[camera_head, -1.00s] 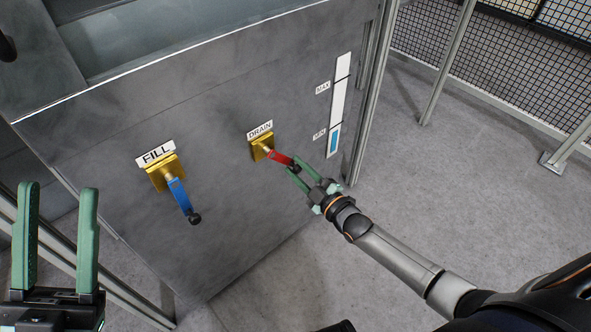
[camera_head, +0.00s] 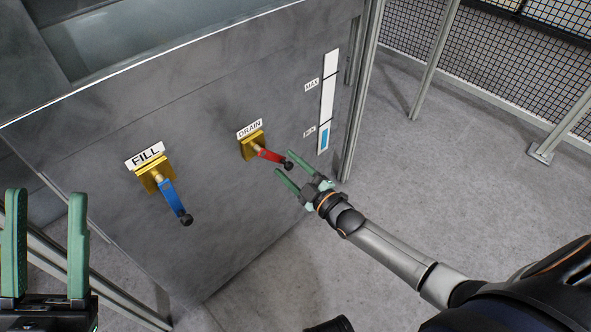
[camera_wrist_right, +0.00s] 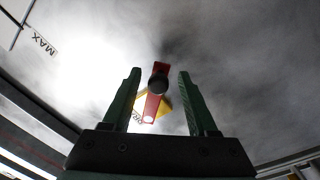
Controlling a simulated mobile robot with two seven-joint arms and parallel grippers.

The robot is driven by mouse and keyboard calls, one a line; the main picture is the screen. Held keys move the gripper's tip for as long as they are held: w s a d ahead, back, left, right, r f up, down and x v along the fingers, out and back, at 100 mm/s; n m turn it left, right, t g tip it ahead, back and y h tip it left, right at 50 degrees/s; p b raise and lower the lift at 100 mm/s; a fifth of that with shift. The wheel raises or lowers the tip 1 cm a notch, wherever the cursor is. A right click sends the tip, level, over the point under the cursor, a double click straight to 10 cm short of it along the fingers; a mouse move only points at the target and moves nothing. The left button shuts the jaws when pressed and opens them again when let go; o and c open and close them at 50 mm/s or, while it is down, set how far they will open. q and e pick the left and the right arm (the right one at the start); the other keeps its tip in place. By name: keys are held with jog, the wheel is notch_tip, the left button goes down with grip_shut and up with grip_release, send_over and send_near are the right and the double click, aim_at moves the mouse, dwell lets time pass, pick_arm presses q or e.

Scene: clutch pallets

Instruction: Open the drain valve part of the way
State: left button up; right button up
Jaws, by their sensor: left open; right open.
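The drain valve has a red lever (camera_head: 268,155) with a black knob at its end. It sits on a yellow mount (camera_head: 252,144) under the DRAIN label (camera_head: 249,129). The lever points right and slightly down. My right gripper (camera_head: 283,163) is open near the knob, with its fingers pointing at the lever. In the right wrist view, the red lever (camera_wrist_right: 161,69) shows between the two spread green fingers (camera_wrist_right: 155,80), and neither finger touches it. My left gripper (camera_head: 45,195) is open and empty at the lower left, away from the panel.
The fill valve's blue lever (camera_head: 171,196) hangs down and slightly right, left of the drain valve. A level gauge (camera_head: 328,100) with a low blue column is at the panel's right. A metal post (camera_head: 362,90) stands beside it. The floor at right is open.

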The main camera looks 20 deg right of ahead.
pick_arm(q)
notch_tip(320, 180, up, 4)
jog(key=p, duration=0.3)
jog(key=shift+a+f+p, duration=0.15)
jog(key=shift+f+p, duration=0.05)
jog(key=shift+p, duration=0.1)
pick_arm(e)
jog(key=v, duration=1.2)
jog(key=shift+s, duration=0.2)
pick_arm(q)
jog(key=shift+m, duration=0.3)
